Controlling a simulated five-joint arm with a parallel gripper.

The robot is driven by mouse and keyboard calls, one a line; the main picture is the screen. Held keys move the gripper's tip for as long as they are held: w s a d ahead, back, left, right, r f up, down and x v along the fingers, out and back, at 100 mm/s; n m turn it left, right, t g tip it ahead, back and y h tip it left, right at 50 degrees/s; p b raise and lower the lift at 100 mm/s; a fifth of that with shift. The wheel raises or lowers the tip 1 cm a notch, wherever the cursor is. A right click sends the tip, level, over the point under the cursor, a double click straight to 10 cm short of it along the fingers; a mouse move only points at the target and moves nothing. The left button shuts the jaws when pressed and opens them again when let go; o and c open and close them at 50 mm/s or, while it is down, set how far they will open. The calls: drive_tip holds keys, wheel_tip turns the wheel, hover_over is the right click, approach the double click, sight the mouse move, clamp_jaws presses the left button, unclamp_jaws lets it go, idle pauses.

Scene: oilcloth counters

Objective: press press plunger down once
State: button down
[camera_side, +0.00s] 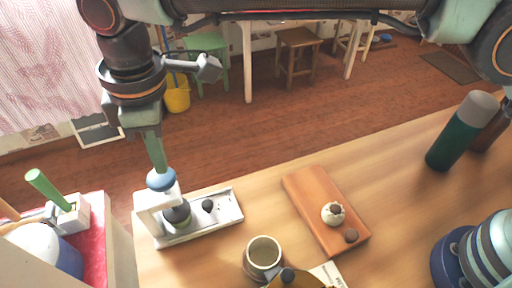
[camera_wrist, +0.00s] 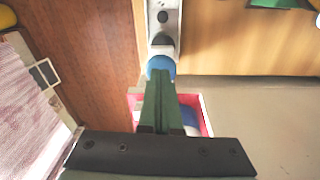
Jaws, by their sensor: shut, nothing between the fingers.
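The press (camera_side: 219,214) is a pale metal base with a white upright frame at its left end, on the wooden counter. Its plunger (camera_side: 161,180) has a round blue top over the frame, with a dark piece below it. My gripper (camera_side: 158,166) points down with its fingers together, and its tips are at the blue top, seemingly touching it; any small gap cannot be told. In the wrist view the green fingers (camera_wrist: 159,78) reach to the blue plunger top (camera_wrist: 161,65) and partly cover it. The press base (camera_wrist: 163,28) runs away beyond it.
A small dark ball (camera_side: 207,205) lies on the press base. A brown board (camera_side: 306,198) with small round items, a mug (camera_side: 263,254) and a green bottle (camera_side: 455,140) stand to the right. A red-topped stand (camera_side: 94,235) with a green-handled tool is at left.

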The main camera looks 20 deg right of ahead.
sight(166, 175)
drive_tip(key=shift+f, duration=0.6)
drive_tip(key=shift+f, duration=1.55)
drive_tip(key=d, duration=0.1)
drive_tip(key=d+r, duration=0.1)
drive_tip(key=d, duration=0.1)
drive_tip(key=shift+s, duration=0.2)
drive_tip(key=shift+r, duration=0.15)
wheel_tip(166, 175, up, 12)
drive_tip(key=shift+s+d, duration=0.3)
drive_tip(key=shift+d, duration=0.1)
